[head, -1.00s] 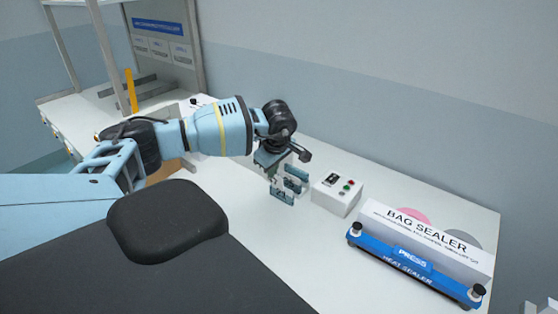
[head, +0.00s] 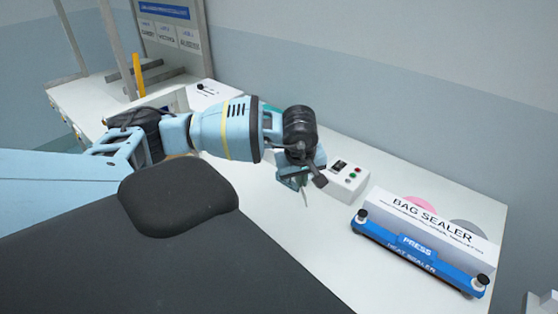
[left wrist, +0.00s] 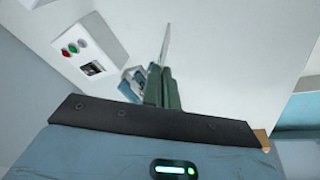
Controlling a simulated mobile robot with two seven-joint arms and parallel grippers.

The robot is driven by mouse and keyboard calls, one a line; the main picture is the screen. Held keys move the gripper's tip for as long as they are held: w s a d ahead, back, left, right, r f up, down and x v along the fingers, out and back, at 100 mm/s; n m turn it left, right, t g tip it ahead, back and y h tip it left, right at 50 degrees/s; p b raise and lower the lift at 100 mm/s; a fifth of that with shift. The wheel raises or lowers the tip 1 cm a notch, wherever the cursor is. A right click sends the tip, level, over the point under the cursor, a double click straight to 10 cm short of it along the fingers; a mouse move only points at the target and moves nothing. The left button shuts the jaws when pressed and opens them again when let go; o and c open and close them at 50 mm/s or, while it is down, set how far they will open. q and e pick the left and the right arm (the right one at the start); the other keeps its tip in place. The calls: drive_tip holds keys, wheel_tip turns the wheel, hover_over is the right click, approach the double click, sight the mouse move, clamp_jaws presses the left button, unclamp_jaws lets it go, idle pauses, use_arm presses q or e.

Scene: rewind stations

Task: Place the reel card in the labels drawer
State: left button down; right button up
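My left gripper (head: 293,182) is above the white bench, beside the control box. In the left wrist view its two green fingers (left wrist: 162,88) are close together. A thin pale plate (left wrist: 166,45), seen edge-on, sticks out from between them; it looks like the reel card. No print shows on it. In the head view only a thin sliver (head: 305,198) shows below the fingers. Drawer fronts with small knobs (head: 66,120) show along the left bench's edge; I cannot read which is the labels drawer. My right gripper is out of view.
A white control box (head: 346,182) with buttons stands just beyond the gripper. A blue bag sealer (head: 420,252) with a white sign lies at right. At back left are a yellow post (head: 139,75) and a sign board (head: 172,38). The bench middle (head: 300,235) is clear.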

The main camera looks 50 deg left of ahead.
use_arm(q)
drive_tip(key=s+d+r+m+h, duration=0.1)
drive_tip(key=s+d+m, duration=0.2)
drive_tip(key=d+m, duration=0.3)
drive_tip(key=s+d+r+m+h, duration=0.1)
drive_tip(key=s+d+m+h, duration=0.1)
drive_tip(key=d+m, duration=0.4)
drive_tip(key=s+d, duration=0.1)
drive_tip(key=d, duration=0.3)
drive_tip(key=shift+s+d, duration=0.25)
